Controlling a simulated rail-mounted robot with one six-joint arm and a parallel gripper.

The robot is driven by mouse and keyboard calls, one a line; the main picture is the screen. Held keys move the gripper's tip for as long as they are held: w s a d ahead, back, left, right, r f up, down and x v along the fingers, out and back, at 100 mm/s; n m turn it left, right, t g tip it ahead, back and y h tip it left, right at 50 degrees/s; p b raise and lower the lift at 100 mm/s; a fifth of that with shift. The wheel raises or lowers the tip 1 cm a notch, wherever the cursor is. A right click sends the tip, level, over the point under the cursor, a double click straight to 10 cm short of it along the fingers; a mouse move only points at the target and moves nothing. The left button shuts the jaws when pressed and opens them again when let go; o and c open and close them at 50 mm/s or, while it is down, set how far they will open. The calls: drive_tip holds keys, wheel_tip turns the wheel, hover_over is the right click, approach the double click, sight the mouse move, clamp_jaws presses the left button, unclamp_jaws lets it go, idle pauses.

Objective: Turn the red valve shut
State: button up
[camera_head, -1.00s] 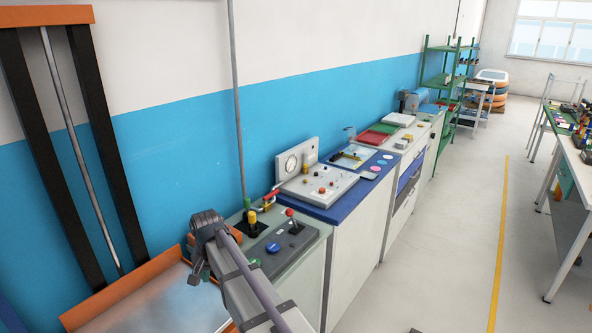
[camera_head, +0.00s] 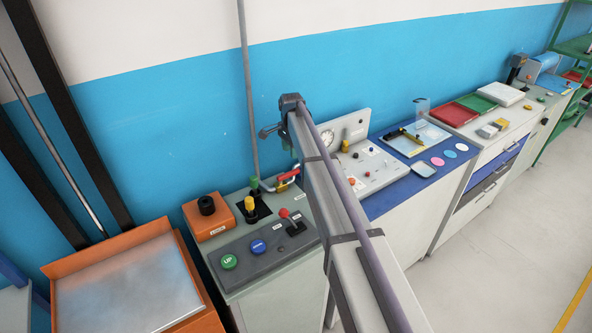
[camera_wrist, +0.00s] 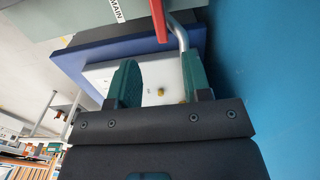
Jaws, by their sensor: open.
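The red valve handle (camera_head: 287,176) is on the pipe at the back of the grey-green control bench, near the wall. In the wrist view the red handle (camera_wrist: 159,20) enters from the top edge, beside the bent grey pipe (camera_wrist: 178,32). My gripper (camera_wrist: 160,65) has two green fingers, spread apart with nothing between them. The handle lies beyond the fingertips, roughly in line with the gap, apart from both fingers. In the head view my arm rises in front of the bench, and its end is above and close to the valve; the fingers are mostly hidden there.
The control bench has a yellow knob (camera_head: 249,203), a red-topped lever (camera_head: 290,220), and green (camera_head: 229,261) and blue buttons (camera_head: 258,246). A gauge panel (camera_head: 375,165) stands to the right. An orange-framed platform (camera_head: 125,285) is at left. The blue wall is close behind.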

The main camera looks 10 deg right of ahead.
sight(293, 171)
wheel_tip(293, 171, down, 10)
drive_tip(key=b, duration=0.8)
drive_tip(key=shift+d, duration=0.15)
drive_tip(key=shift+r, duration=0.15)
drive_tip(key=shift+r, duration=0.1)
drive_tip(key=shift+c, duration=0.3)
clamp_jaws()
